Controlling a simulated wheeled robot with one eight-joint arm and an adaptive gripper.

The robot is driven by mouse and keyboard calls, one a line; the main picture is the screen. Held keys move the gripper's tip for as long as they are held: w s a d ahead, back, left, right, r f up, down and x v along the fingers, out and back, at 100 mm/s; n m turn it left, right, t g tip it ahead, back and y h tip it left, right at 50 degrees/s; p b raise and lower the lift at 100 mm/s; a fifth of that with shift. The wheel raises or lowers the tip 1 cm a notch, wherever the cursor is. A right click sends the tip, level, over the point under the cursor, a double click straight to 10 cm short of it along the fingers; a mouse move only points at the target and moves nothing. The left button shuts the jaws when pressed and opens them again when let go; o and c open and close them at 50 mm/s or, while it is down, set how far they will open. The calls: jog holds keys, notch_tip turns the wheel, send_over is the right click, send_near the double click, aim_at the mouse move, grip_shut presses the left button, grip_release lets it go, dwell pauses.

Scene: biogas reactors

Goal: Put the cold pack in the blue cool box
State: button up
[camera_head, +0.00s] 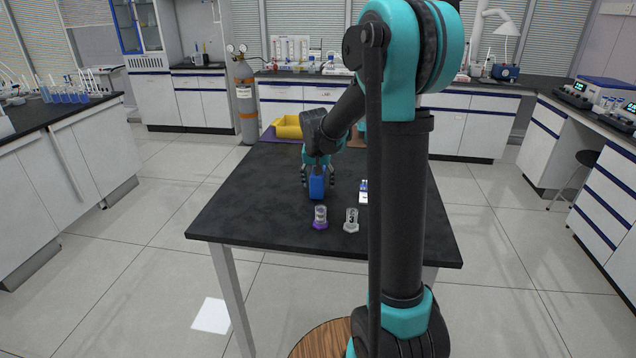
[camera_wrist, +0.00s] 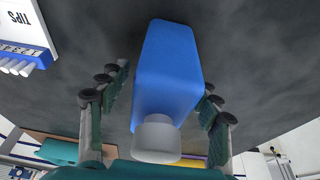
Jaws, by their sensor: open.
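A blue block-shaped pack with a white cap, which looks like the cold pack (camera_wrist: 168,70), stands on the dark table. It also shows in the head view (camera_head: 317,184). My gripper (camera_head: 318,180) is open, its fingers on either side of the pack; in the wrist view (camera_wrist: 158,105) gaps seem to remain beside it. A blue-teal container (camera_wrist: 58,151), perhaps the cool box, sits on a brown mat at the table's far right in the head view, mostly hidden behind my arm.
A yellow container (camera_head: 288,127) sits on a purple mat at the far left of the table. Two clear vessels (camera_head: 320,217) (camera_head: 351,220) stand at the front. A white tips box (camera_wrist: 20,30) lies right of the pack in the head view. The table's left side is clear.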

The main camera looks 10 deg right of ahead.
jog(key=shift+w+f, duration=0.15)
jog(key=shift+f, duration=0.35)
grip_shut()
